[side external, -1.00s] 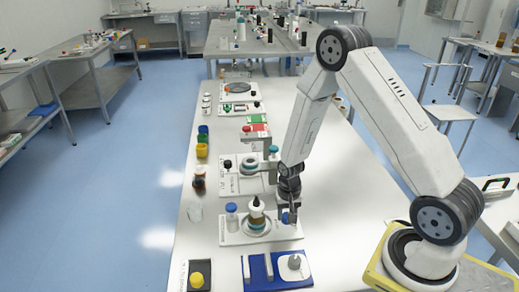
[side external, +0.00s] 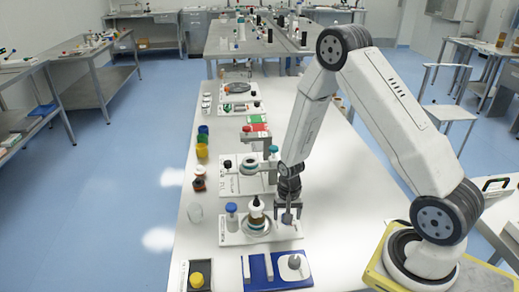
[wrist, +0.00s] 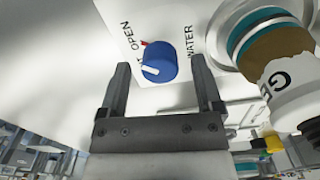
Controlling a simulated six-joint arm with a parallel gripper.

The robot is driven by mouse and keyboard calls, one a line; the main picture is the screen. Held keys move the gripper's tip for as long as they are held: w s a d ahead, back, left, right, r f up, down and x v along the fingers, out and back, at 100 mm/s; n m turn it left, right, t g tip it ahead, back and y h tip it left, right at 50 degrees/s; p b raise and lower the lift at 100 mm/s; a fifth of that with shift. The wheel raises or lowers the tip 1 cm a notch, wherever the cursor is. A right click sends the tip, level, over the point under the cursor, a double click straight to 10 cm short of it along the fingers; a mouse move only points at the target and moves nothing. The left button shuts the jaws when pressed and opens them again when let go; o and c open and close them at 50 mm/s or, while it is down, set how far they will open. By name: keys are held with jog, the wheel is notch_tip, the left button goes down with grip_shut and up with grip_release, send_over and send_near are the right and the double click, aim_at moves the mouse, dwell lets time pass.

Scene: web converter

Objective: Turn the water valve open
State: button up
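The water valve is a blue round knob (wrist: 159,61) on a white panel with the words OPEN and WATER printed by it. A red mark sits by OPEN; another word is mostly hidden behind the knob. The knob's white pointer line points left in the wrist view, away from the red mark. My gripper (wrist: 162,68) is open, with one finger on each side of the knob in that view and gaps to both. I cannot tell how deep the fingers reach. In the side external view my gripper (side external: 288,208) is low over the panel's right end.
A brown-and-white bottle (wrist: 285,80) stands close to my right finger in the wrist view. In the side external view it stands on a round base (side external: 257,226), beside a blue-capped bottle (side external: 232,217). A blue tray (side external: 262,279) lies in front.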

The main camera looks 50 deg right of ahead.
jog(key=shift+r, duration=0.15)
jog(key=shift+r, duration=3.75)
jog(key=shift+a+r, duration=0.3)
jog(key=shift+r, duration=0.05)
jog(key=s+a+r+n+t, duration=0.2)
jog(key=s+a+r+n, duration=0.4)
jog(key=a+r+n, duration=0.2)
jog(key=shift+s+a+r+n+t, duration=0.35)
jog(key=shift+r+n, duration=0.45)
jog(key=shift+n, duration=0.3)
